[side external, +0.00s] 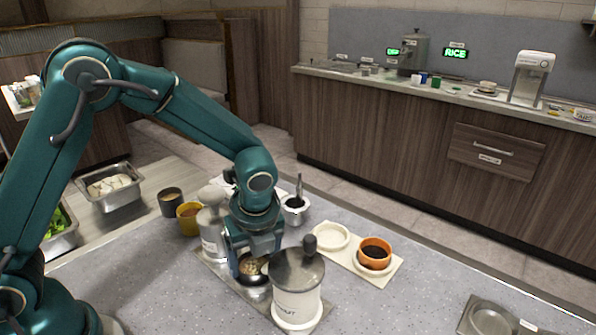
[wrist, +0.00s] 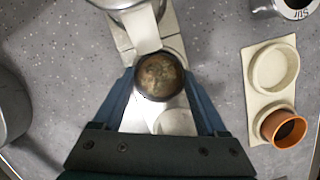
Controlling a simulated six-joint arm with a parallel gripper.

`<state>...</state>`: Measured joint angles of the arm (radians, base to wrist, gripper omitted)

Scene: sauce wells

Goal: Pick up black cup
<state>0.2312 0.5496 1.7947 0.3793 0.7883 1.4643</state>
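A dark cup with brown, grainy contents (wrist: 159,76) stands between the two fingertips of my gripper (wrist: 159,73) in the wrist view. In the side external view my gripper (side external: 254,262) points down over the grey tray, and the cup (side external: 252,279) shows low between its fingers. The fingers are spread to about the cup's width, one on each side. I cannot tell whether they touch it. Another dark cup (side external: 171,203) stands at the left, behind a yellow cup (side external: 188,218).
A lidded white pot (side external: 297,296) stands close in front of my gripper, and another dispenser (side external: 211,232) stands close behind. To the right, an orange cup (side external: 375,252) of dark sauce sits on a cream two-ring holder (side external: 398,265). A metal pot (side external: 295,211) stands farther back.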

